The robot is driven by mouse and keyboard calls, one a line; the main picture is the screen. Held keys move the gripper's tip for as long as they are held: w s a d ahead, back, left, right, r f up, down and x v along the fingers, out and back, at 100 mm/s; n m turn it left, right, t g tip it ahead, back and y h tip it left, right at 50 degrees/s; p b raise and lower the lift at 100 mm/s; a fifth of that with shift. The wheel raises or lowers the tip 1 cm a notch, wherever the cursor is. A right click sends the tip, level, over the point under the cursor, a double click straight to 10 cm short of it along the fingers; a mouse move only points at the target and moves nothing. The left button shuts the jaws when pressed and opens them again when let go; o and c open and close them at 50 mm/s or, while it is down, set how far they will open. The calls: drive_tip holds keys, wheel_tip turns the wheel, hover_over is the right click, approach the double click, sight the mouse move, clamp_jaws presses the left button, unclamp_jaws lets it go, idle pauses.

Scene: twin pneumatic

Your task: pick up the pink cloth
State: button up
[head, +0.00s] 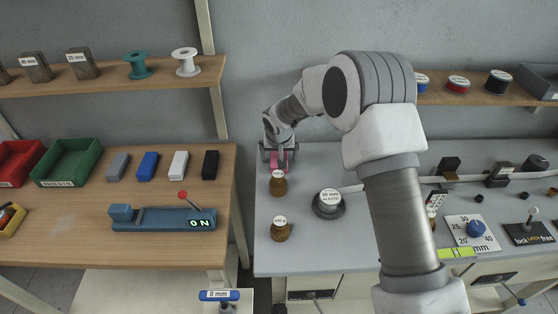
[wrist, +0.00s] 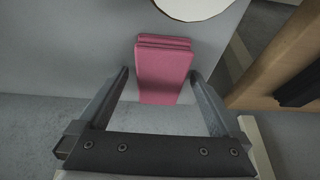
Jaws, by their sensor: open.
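The pink cloth (wrist: 163,76) is folded and lies on the grey bench near its left edge, against the back. In the head view only a small part of the pink cloth (head: 274,160) shows, mostly behind my gripper (head: 279,166). In the wrist view my gripper (wrist: 160,82) is open, with its two fingers on either side of the near part of the cloth and a gap on both sides. The folded end of the cloth reaches past the fingertips. I cannot tell how high the fingers are above the bench.
A brown bottle (head: 278,185) stands just in front of my gripper, with another bottle (head: 281,230) nearer. A dark round weight (head: 328,204) stands to the right. A gap separates the grey bench (head: 300,260) from the wooden bench (head: 80,225). A round white top (wrist: 190,6) shows beyond the cloth.

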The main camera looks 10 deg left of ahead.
drive_tip(key=c, duration=1.4)
drive_tip(key=shift+r, duration=0.15)
drive_tip(key=shift+w+r+p, duration=0.1)
drive_tip(key=shift+r+p, duration=0.5)
wheel_tip(320, 180, up, 9)
